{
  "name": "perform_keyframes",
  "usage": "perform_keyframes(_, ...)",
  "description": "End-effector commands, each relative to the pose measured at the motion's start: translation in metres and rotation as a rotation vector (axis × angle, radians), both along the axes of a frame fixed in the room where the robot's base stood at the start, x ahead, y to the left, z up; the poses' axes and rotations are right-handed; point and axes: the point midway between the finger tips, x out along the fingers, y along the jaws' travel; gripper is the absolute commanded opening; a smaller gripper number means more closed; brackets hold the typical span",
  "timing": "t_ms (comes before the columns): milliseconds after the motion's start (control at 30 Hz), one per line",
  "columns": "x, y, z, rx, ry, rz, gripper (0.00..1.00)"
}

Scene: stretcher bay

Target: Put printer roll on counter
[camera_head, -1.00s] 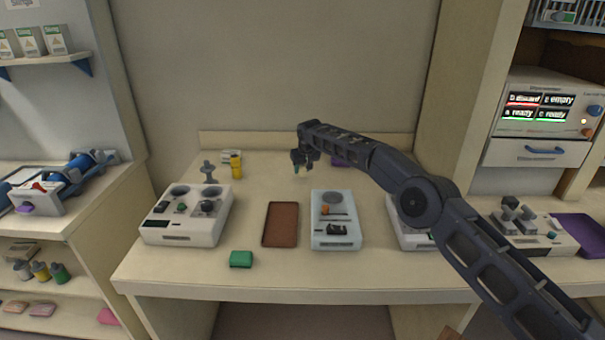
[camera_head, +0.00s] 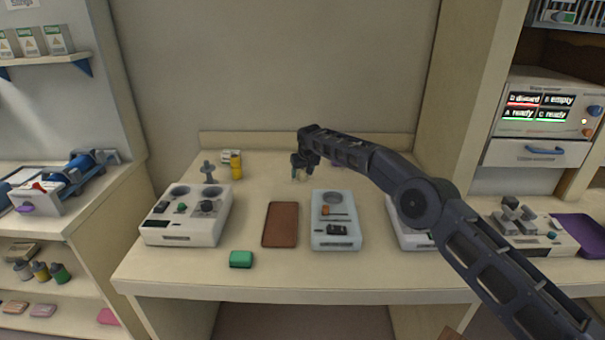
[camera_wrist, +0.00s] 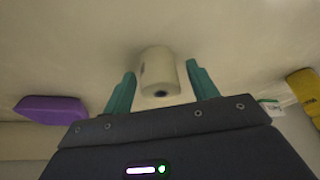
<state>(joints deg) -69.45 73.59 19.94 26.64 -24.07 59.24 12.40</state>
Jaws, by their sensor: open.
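The printer roll (camera_wrist: 158,70) is a small white cylinder with a dark core hole, in the wrist view. It lies on the counter (camera_head: 253,185) between the two teal fingers of my gripper (camera_wrist: 161,88). The fingers are open, with a gap visible on each side of the roll. In the head view my gripper (camera_head: 300,176) is low over the back middle of the counter, and the roll there is small and hard to make out against the pale surface.
A purple object (camera_wrist: 52,109) and a yellow object (camera_wrist: 305,88) flank the roll at a distance. On the counter are a white device (camera_head: 187,229), a brown tray (camera_head: 281,224), a pale blue device (camera_head: 336,236) and a green block (camera_head: 241,259). A yellow cylinder (camera_head: 236,167) stands further back.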

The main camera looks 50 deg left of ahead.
Motion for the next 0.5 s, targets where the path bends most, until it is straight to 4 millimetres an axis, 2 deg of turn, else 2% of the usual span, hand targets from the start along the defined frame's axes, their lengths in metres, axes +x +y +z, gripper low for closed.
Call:
perform_keyframes(167, -0.001, -0.003, 0.013, 0.002, -0.001, 0.0, 0.58)
perform_keyframes(500, -0.007, -0.019, 0.053, 0.001, -0.001, 0.0, 0.58)
